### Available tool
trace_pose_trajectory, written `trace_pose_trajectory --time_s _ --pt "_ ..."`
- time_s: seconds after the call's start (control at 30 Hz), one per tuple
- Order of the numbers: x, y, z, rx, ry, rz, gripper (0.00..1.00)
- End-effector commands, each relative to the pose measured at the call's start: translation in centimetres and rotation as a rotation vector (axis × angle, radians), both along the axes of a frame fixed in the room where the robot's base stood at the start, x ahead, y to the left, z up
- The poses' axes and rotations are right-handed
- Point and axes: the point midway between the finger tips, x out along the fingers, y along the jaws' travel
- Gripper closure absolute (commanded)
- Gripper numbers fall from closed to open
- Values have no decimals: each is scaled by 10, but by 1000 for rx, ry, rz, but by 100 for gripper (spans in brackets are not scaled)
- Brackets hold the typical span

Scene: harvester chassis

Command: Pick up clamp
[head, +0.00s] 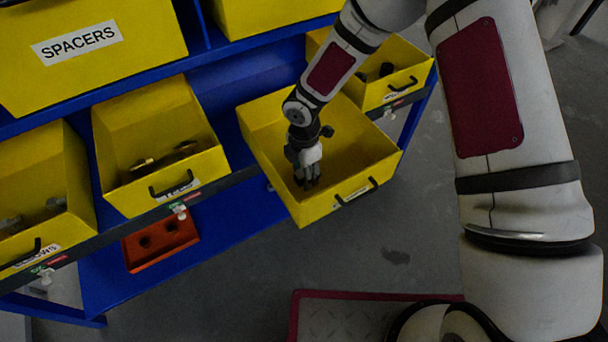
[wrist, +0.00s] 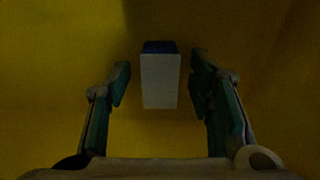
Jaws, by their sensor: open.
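My gripper (head: 307,180) reaches down into a pulled-out yellow bin (head: 262,150) in the head view. In the wrist view my gripper (wrist: 160,84) has its two fingers apart, one on each side of a pale block with a dark blue far end (wrist: 160,92). This block may be the clamp, but I cannot tell for sure. A gap shows on both sides of it, so the fingers do not appear to touch it. The yellow bin floor lies around it. In the head view the block cannot be made out, as my gripper hides that spot.
The bin walls stand close around my gripper. Yellow bins with dark parts (head: 172,158) stand to the left on the blue rack (head: 225,85). Another bin (head: 401,63) is at the right. A big SPACERS bin (head: 80,75) sits above. A red tray (head: 162,243) lies below.

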Motion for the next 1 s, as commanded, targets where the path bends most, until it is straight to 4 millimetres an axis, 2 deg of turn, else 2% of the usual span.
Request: trace_pose_trajectory --time_s 0.2,0.4,0.43,0.77,0.87,1.0 --pt "1 -1 -1 0 -1 -1 52" --pt "1 0 -1 0 -1 -1 97" --pt "1 0 -1 0 -1 -1 100" --pt "1 0 2 0 -1 -2 100" --pt "1 0 12 1 -3 -3 100" --pt "1 0 38 1 -4 -3 100"
